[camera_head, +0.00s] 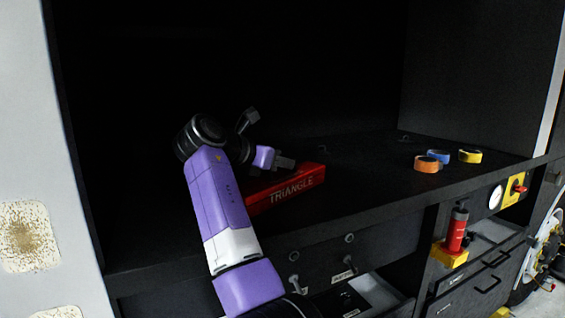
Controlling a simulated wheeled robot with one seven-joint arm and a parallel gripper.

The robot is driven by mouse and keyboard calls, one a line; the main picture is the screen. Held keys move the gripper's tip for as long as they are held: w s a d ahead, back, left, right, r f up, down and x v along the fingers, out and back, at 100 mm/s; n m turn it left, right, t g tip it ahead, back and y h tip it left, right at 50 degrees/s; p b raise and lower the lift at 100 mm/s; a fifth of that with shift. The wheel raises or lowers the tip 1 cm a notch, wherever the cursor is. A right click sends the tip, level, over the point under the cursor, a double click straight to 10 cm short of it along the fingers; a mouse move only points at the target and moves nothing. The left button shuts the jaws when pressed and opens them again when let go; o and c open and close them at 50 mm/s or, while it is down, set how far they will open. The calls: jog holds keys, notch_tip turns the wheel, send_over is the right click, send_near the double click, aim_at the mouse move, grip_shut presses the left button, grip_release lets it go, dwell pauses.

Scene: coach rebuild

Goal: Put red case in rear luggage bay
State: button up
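The red case (297,190), marked TRIANGLE, lies on the black floor of the open luggage bay (370,195), near its front edge. Its left part is hidden behind my purple and white arm. My gripper (267,141) is inside the bay, just behind and above the case. Its two dark fingers are spread apart with nothing between them. The lower finger is close to the far side of the case; I cannot tell whether it touches. Whether this bay is the rear one is not marked.
Orange (426,164), blue (439,156) and yellow (470,156) rings lie on the bay floor at right. Below are an open drawer (375,292) and a red cylinder (456,230) on a yellow block. The bay floor between case and rings is clear.

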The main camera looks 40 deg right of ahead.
jog(key=o, duration=0.4)
jog(key=shift+o, duration=0.2)
jog(key=b+v, duration=0.3)
jog(key=v, duration=0.9)
jog(key=shift+b, duration=0.3)
